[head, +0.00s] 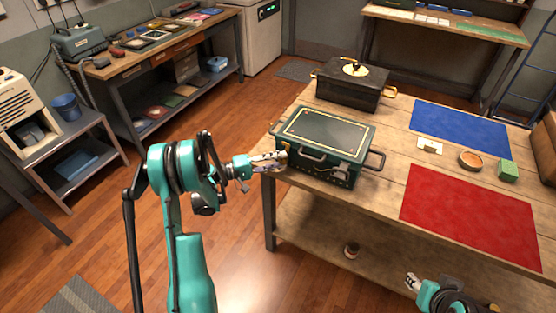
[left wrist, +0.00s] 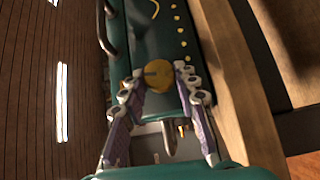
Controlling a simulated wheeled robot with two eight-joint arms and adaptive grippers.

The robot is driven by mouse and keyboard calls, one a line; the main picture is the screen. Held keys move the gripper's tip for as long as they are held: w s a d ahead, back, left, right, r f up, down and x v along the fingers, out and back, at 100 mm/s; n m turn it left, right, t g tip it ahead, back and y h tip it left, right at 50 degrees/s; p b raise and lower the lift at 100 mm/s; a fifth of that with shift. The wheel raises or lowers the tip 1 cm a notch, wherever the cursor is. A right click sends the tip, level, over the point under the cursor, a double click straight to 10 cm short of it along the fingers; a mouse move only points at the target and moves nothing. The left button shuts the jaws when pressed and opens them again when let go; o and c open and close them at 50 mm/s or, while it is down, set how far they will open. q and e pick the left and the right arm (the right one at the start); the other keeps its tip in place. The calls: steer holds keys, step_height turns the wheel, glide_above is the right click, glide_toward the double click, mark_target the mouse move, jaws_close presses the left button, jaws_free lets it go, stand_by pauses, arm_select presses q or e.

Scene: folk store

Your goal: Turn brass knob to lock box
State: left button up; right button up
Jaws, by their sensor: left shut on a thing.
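The dark green box (head: 325,135) stands on the wooden table's left front corner with its lid down. A gold line edges the lid, and handles show on its sides and front. In the left wrist view the box (left wrist: 150,30) fills the upper middle. The round brass knob (left wrist: 158,74) is on the box, between my left fingertips. My left gripper (head: 281,158) is at the box's left end, shut on the knob; its fingers hide the knob in the head view. My right gripper (head: 412,283) is low at the bottom right, away from the box; its opening is unclear.
A black box (head: 350,88) with a gold top fitting stands behind the green box. A blue mat (head: 460,128), a red mat (head: 470,215), a round tin (head: 470,159) and a green block (head: 508,170) lie to the right.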

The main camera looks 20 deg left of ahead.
arm_select(q)
steer(key=shift+f+n+t+h, duration=0.15)
steer(key=shift+n+t+h, duration=0.35)
steer(key=shift+n+t, duration=0.25)
steer(key=o, duration=1.2)
steer(key=shift+c, duration=0.2)
steer(key=v, duration=1.2)
